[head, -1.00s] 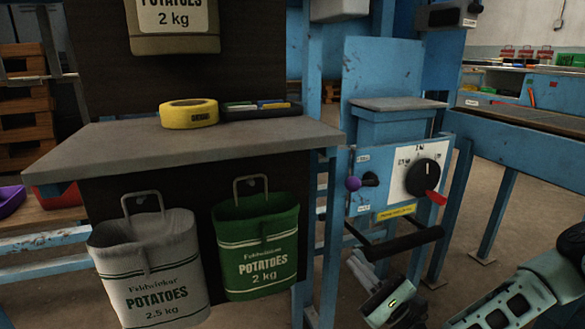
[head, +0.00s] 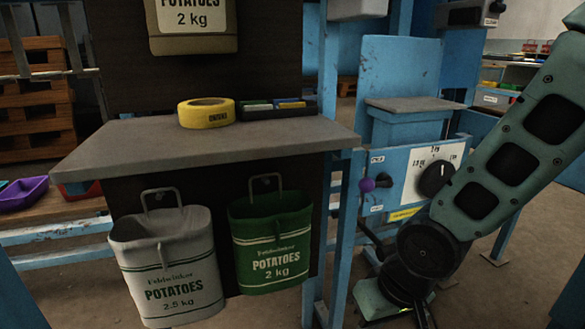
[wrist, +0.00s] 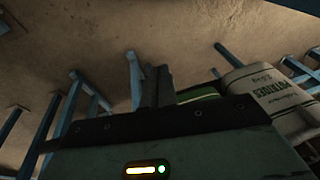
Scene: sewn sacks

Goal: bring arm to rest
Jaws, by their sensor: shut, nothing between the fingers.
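My arm comes in from the right in the head view and bends down in front of the blue machine. A white 2.5 kg potato sack (head: 168,265) and a green 2 kg potato sack (head: 272,240) hang from hooks under the shelf. The white sack (wrist: 268,100) also shows upside down in the wrist view, with a green strip of the other beside it.
The blue machine has a dial (head: 436,178) and a purple-knobbed lever (head: 367,185), close behind my arm. A grey shelf (head: 130,142) holds a yellow tape roll (head: 206,112) and a dark tray (head: 275,109). Another sack (head: 192,28) hangs above. Blue legs stand around my gripper.

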